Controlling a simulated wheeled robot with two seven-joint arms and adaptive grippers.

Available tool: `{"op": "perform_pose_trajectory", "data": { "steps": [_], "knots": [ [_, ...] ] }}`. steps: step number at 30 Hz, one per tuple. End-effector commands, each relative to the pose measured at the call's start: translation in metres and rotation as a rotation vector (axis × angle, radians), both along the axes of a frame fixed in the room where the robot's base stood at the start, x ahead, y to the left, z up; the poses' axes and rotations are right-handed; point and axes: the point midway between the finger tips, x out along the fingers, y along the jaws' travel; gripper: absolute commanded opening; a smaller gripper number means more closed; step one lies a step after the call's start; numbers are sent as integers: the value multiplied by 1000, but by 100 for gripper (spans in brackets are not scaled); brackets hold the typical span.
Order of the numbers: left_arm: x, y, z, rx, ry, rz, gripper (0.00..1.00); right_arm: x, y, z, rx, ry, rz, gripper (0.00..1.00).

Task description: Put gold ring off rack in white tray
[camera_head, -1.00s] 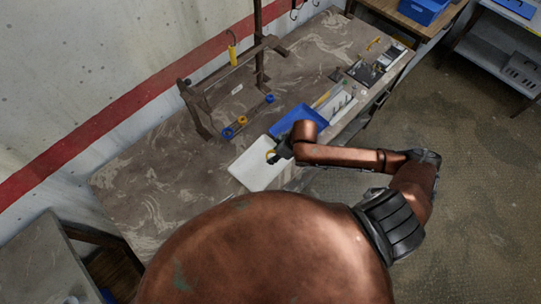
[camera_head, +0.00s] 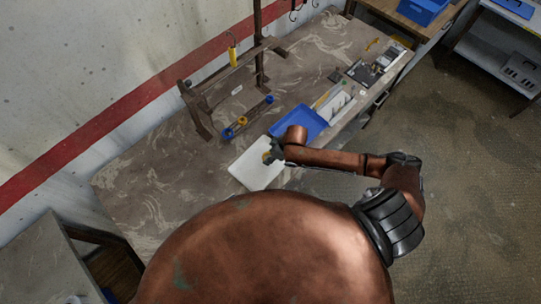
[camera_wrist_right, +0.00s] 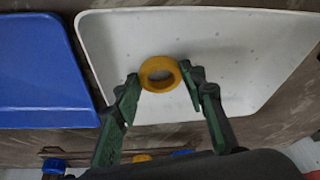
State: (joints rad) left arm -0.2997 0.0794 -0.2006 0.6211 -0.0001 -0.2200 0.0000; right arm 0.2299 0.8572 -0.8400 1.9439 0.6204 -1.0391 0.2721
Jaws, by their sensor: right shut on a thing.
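The gold ring (camera_wrist_right: 160,61) is pinched between the fingertips of my right gripper (camera_wrist_right: 160,82) in the right wrist view, in front of the white tray (camera_wrist_right: 240,45). In the head view my right gripper (camera_head: 270,154) is over the far right part of the white tray (camera_head: 252,174), and the ring shows only as a small yellow spot at its fingertips. I cannot tell the exact height of the ring above the tray floor. The visible tray floor looks empty. My left gripper is not in view.
A blue tray (camera_head: 310,121) lies beside the white tray. The dark rack (camera_head: 222,85) stands behind, with a yellow item (camera_head: 232,52) hanging by it. A rail with blue ends (camera_head: 256,111) and another yellow ring (camera_head: 242,120) is nearer. The table's left part is clear.

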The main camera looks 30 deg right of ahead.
Motion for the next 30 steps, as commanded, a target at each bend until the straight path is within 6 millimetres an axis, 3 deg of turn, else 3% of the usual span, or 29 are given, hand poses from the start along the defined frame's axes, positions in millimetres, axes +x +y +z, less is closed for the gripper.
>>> {"op": "perform_pose_trajectory", "data": {
  "steps": [9, 19, 23, 30],
  "knots": [
    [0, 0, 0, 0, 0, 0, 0, 0, 0, -1, 0, 0, 0, 56],
    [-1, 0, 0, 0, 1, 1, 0, -1, -1, 4, -1, -1, 0, 56],
    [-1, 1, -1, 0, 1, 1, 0, -5, -5, 20, 0, -2, 0, 56],
    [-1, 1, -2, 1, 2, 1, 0, -21, -17, 66, -1, -2, 0, 56]
  ]
}}
